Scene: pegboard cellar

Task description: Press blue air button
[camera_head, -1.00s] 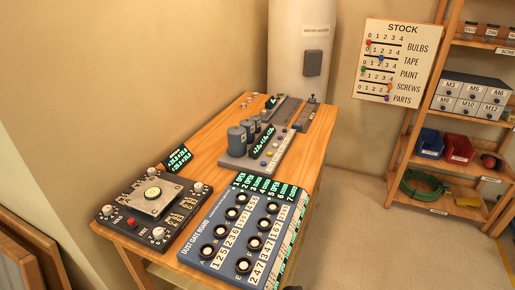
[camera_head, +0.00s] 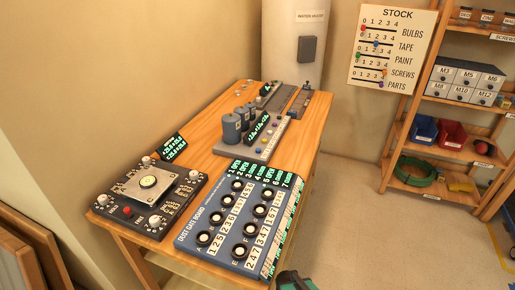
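A grey unit (camera_head: 222,150) with several dark blue-grey cylinders (camera_head: 231,128) stands mid-table. A row of small coloured buttons (camera_head: 264,149) runs along its right side, with a lit green text panel beside the cylinders. The buttons are too small for me to read labels or to single out a blue air button. A dark and teal part of my arm, perhaps my gripper (camera_head: 297,281), shows at the bottom edge, in front of the table and well away from the unit. Its fingers cannot be made out.
The dust gate board (camera_head: 190,240) with several round buttons lies at the table's near end. A black panel (camera_head: 125,213) with a silver plate is left of it. Narrow grey devices (camera_head: 301,103) lie at the back. Floor (camera_head: 345,225) right of the wooden table is clear, up to a shelf (camera_head: 470,185).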

